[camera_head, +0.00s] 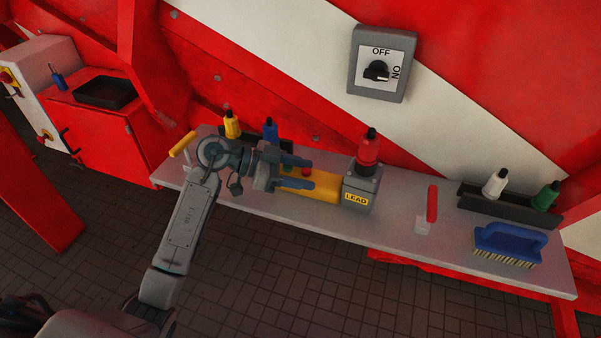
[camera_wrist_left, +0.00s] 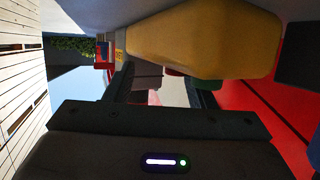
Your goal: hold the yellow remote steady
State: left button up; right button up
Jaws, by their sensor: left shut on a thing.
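The yellow remote (camera_head: 325,188) lies along the grey shelf, left of the grey box marked LEAD. A red button (camera_head: 306,169) shows on its upper side. My left gripper (camera_head: 307,174) reaches in from the left and is shut on the remote, one finger on each side of it. The fingers hide part of the remote. In the left wrist view the yellow remote (camera_wrist_left: 205,40) fills the upper middle, close to the camera. I cannot tell whether it touches the shelf. My right gripper is not in view.
Yellow (camera_head: 232,125) and blue (camera_head: 270,130) bottles stand behind my gripper.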

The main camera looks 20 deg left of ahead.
pick_arm(q)
jog(key=shift+s+a+f, duration=0.1)
jog(key=shift+f, duration=0.3)
jog(key=o, duration=1.2)
jog(key=shift+s, duration=0.2)
jog(key=shift+w, duration=0.1)
